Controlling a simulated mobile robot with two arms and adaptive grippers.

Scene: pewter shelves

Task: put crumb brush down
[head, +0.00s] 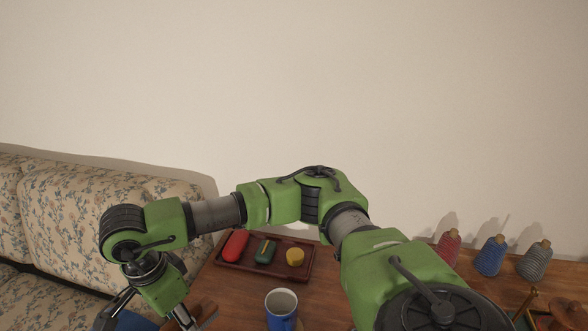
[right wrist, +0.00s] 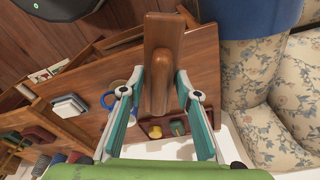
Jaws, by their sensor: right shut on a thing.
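The crumb brush (right wrist: 158,62), a brown wooden piece with a long handle and a wider block, fills the middle of the right wrist view. My right gripper (right wrist: 160,84) is shut on its handle, one teal finger on each side. In the head view my right arm reaches across to the left, and its gripper (head: 152,316) hangs at the bottom left, partly cut off by the frame edge. In the wrist view the brush is above the wooden table (right wrist: 195,65); I cannot tell whether it touches it. My left gripper is not in view.
A dark red tray (head: 258,272) holds a red, a green and a yellow item. A blue mug (head: 282,310) stands in front of it. Red (head: 449,248), blue (head: 491,257) and grey (head: 534,263) thread cones stand at right. A floral sofa (head: 80,215) is at left.

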